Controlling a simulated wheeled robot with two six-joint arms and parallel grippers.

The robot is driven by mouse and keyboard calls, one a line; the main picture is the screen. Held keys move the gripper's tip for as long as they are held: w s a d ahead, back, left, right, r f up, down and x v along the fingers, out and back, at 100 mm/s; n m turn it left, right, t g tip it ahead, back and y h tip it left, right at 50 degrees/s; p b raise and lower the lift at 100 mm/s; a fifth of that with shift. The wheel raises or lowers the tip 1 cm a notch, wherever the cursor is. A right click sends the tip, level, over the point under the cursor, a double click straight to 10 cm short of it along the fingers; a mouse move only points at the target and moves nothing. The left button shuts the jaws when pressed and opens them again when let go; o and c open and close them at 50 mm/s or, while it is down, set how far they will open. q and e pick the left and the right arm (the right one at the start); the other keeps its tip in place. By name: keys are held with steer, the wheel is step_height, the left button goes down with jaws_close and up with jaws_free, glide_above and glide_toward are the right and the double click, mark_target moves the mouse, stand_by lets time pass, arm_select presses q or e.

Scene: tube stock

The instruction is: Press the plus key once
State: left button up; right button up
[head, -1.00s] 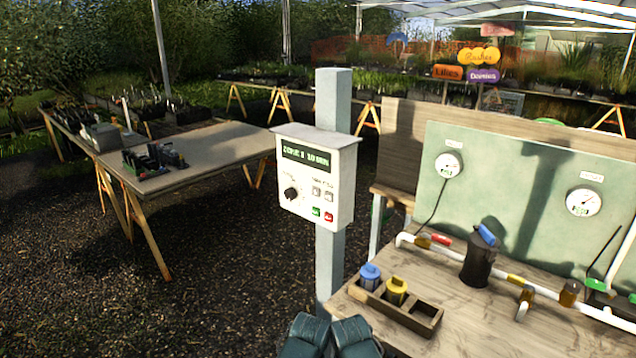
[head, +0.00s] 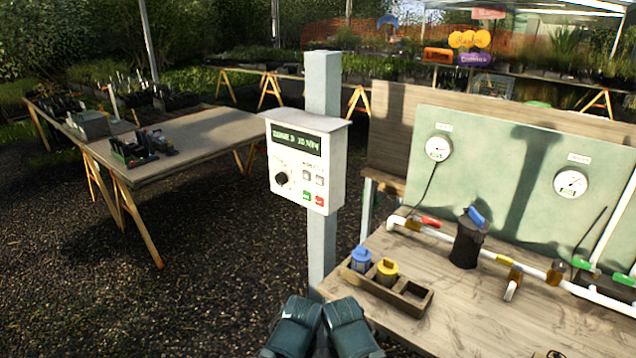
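The white control box (head: 300,205) is fixed to a grey post (head: 322,85) near the middle of the head view. Its dark display (head: 297,142) has green text too blurred to read surely. Below are a black knob (head: 281,179), a left grey key (head: 306,175), a right grey key (head: 319,180), a green key (head: 306,195) and a red key (head: 319,201). The key marks are too small to tell which is plus. Dark teal parts of mine show at the bottom edge, below the box.
A wooden bench (head: 440,320) at right carries a divided tray (head: 412,300) with blue and yellow pieces, a black can (head: 467,245) and white pipes. A green panel (head: 500,150) with gauges stands behind. A trestle table (head: 200,145) is at left. Gravel lies open between.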

arm_select(q)
jaws_close()
stand_by(1.2)
